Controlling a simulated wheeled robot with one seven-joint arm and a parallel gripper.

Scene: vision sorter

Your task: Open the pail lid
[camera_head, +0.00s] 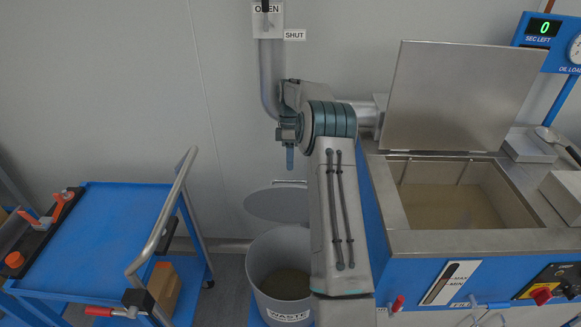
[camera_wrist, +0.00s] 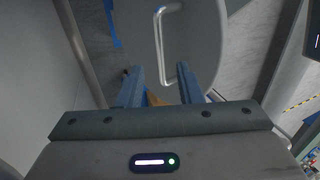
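The grey pail (camera_head: 260,275), labelled WASTE, stands on the floor left of the blue machine. Its mouth is uncovered and dark contents show inside; my arm hides its right side. The round grey lid (camera_head: 270,205) stands raised at the back of the pail, with a bar handle at its upper edge. In the wrist view the lid (camera_wrist: 205,35) lies beyond my fingers with its silver handle (camera_wrist: 160,40). My gripper (camera_head: 290,160) points down just above the handle. In the wrist view my gripper (camera_wrist: 161,72) has its fingers apart, with the handle's near end seen between them; contact cannot be told.
A blue cart (camera_head: 100,230) with a bent metal rail (camera_head: 160,235) stands to the left. The blue machine with an open steel cover (camera_head: 460,95) stands to the right. A vertical pipe (camera_head: 268,80) runs down the wall behind my gripper. Floor shows between cart and pail.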

